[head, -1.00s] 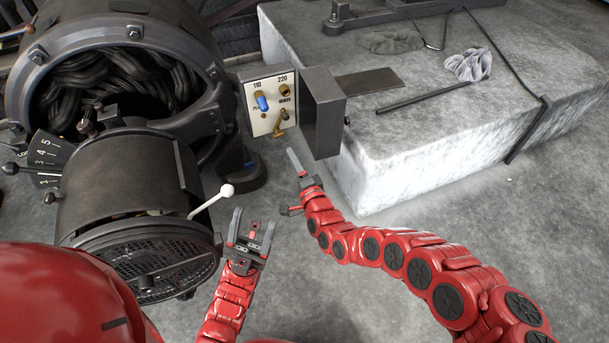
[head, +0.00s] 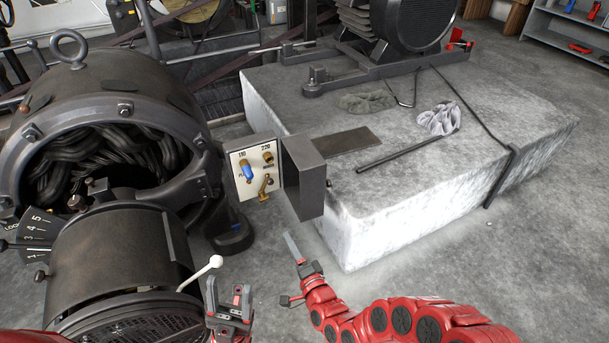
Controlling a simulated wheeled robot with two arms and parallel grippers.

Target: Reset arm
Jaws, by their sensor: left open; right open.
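My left gripper (head: 228,292) is open and empty, pointing up at the bottom of the view. It is just right of a lever with a white knob (head: 215,262) on the dynamo (head: 110,255); I see a gap between them. My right gripper (head: 289,271) is open and empty, its jaws over the grey floor. It is below the open switch box (head: 252,172) and apart from it. The box panel has a blue-handled plug under "110", a brass socket under "220" and a small brass lever. The lower arms are cut off by the picture edge.
A pale stone block (head: 400,200) stands right of the box, with a dark rod (head: 408,150), a flat plate (head: 346,141) and a crumpled grey cloth (head: 438,118) on it. A numbered dial plate (head: 38,232) is at far left. Floor (head: 420,275) in front of the block is clear.

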